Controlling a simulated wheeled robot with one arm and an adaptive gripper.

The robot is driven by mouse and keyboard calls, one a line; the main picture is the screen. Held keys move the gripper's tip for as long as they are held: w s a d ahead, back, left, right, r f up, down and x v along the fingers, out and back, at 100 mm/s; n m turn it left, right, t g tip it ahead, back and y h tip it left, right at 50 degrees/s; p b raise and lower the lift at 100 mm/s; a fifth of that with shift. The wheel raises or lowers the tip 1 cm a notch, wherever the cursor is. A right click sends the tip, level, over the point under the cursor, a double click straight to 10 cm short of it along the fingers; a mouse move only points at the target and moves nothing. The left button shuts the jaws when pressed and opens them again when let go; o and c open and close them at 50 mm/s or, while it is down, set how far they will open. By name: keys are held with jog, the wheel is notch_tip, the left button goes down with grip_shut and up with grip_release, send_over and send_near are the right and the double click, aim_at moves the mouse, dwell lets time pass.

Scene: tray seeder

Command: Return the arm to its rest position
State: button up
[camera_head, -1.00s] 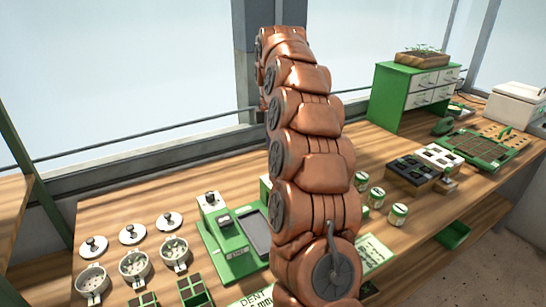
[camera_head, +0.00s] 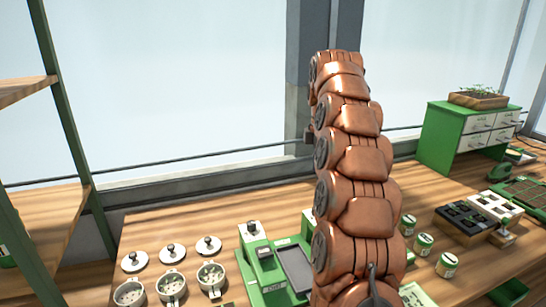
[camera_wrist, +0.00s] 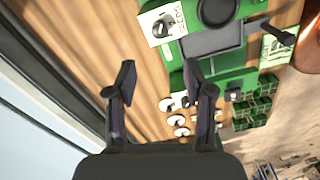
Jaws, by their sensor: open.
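My arm, copper coloured and segmented, rises upright through the middle of the head view. My gripper (camera_wrist: 160,82) shows in the wrist view with its two dark fingers spread apart and nothing between them. It is above the wooden bench (camera_wrist: 115,40), near the window side. In the head view the gripper itself is not clearly visible; only a small dark part shows behind the arm's upper left side.
On the bench (camera_head: 150,225) stand a green machine (camera_head: 268,265), several white strainer cups (camera_head: 172,286) and lids (camera_head: 171,250), small tins (camera_head: 423,244), a dark cell tray (camera_head: 465,220) and a green drawer cabinet (camera_head: 455,140). A shelf (camera_head: 75,140) stands at left, windows behind.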

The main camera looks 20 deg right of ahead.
jog(key=shift+a, duration=0.1)
jog(key=s+a+f+m, duration=0.1)
jog(key=s+a+m, duration=0.4)
jog(key=s+a, duration=1.05)
jog(key=s+a+f+m, duration=0.2)
jog(key=s+f, duration=0.2)
jog(key=s, duration=0.3)
jog(key=s+a+f+m+g, duration=0.1)
jog(key=s+a+f+m, duration=0.2)
jog(key=s, duration=0.5)
jog(key=s+a+f+m, duration=0.3)
jog(key=s+f, duration=0.1)
jog(key=s, duration=0.3)
jog(key=shift+s+a+f+g+p, duration=0.2)
jog(key=shift+s+f+g+p, duration=0.1)
jog(key=shift+f+g, duration=0.1)
